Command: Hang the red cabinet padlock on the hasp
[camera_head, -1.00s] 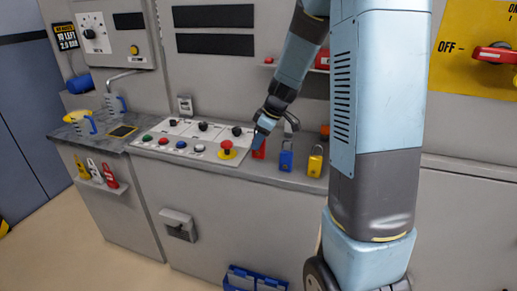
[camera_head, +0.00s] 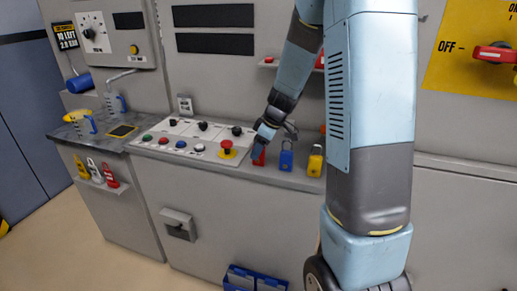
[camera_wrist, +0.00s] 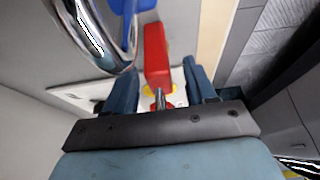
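The red padlock (camera_head: 259,158) stands on the ledge, at the left end of a row with the blue padlock (camera_head: 286,159) and the yellow padlock (camera_head: 315,163). My gripper (camera_head: 262,143) is over the red padlock and hides part of it. In the wrist view my gripper (camera_wrist: 162,88) is open, its two fingers on either side of the red padlock (camera_wrist: 157,55), with gaps showing. A metal piece, apparently its shackle, lies between the fingers. A large chrome loop (camera_wrist: 95,35), apparently the blue padlock's shackle, is close on the left. I cannot identify the hasp for certain.
A panel with a red mushroom button (camera_head: 226,146) and several other buttons lies left of the padlocks. A grey box (camera_head: 178,225) sticks out from the cabinet front. A blue bin (camera_head: 255,280) is on the floor. A red switch handle (camera_head: 494,53) is at the right.

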